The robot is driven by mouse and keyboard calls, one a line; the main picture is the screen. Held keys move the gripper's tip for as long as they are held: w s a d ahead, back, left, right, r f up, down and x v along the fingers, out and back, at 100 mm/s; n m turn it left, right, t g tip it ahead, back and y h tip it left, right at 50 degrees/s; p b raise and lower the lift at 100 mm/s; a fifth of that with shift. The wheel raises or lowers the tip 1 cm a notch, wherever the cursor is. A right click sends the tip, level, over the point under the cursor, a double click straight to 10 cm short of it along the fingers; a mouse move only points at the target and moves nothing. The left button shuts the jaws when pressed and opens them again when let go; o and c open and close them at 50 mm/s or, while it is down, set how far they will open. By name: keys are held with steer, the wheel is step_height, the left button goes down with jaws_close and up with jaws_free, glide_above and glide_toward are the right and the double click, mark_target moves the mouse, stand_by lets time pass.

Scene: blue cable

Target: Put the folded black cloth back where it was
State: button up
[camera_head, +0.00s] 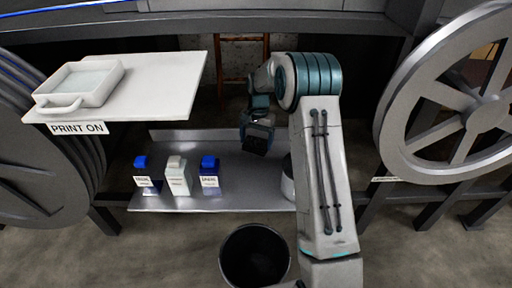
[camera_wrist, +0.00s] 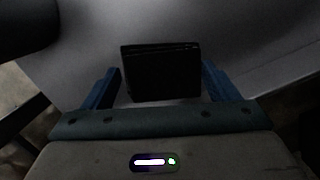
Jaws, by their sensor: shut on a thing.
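The folded black cloth (camera_wrist: 161,75) shows in the wrist view as a dark, flat-sided block between the two blue fingers of my gripper (camera_wrist: 160,68). My gripper is shut on it. In the head view my gripper (camera_head: 257,136) hangs over the right part of the grey metal shelf (camera_head: 240,180). There the dark cloth is hard to tell from the gripper. In the wrist view a pale grey surface lies behind the cloth; I cannot tell whether the cloth touches it.
Three small labelled containers, blue (camera_head: 147,175), white (camera_head: 178,176) and blue (camera_head: 209,176), stand on the shelf's left part. A white board (camera_head: 160,85) with a white tray (camera_head: 82,82) sits upper left. A black bucket (camera_head: 254,256) stands below. Large wheels flank both sides.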

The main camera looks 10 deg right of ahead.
mark_target(257, 143)
step_height(257, 143, down, 4)
steer(key=shift+r+b, duration=0.25)
steer(key=shift+b, duration=0.05)
steer(key=o, duration=0.8)
steer(key=shift+r, duration=0.2)
steer(key=r, duration=0.2)
steer(key=r+p, duration=0.1)
steer(key=r, duration=0.4)
steer(key=shift+w+d+r, duration=0.2)
steer(key=shift+w+d, duration=0.1)
steer(key=shift+w, duration=0.05)
steer(key=s+r+n+t, duration=0.2)
steer(key=s+r+n, duration=0.1)
steer(key=s+r, duration=1.05)
steer(key=s+n, duration=0.1)
steer(key=s, duration=0.6)
steer(key=s+f+n, duration=0.1)
steer(key=s, duration=0.5)
steer(key=s+n+t, duration=0.1)
steer(key=s, duration=0.6)
steer(key=shift+s+a+f+n+h, duration=0.15)
steer(key=shift+s+f+n+h, duration=0.2)
steer(key=shift+n+h, duration=0.05)
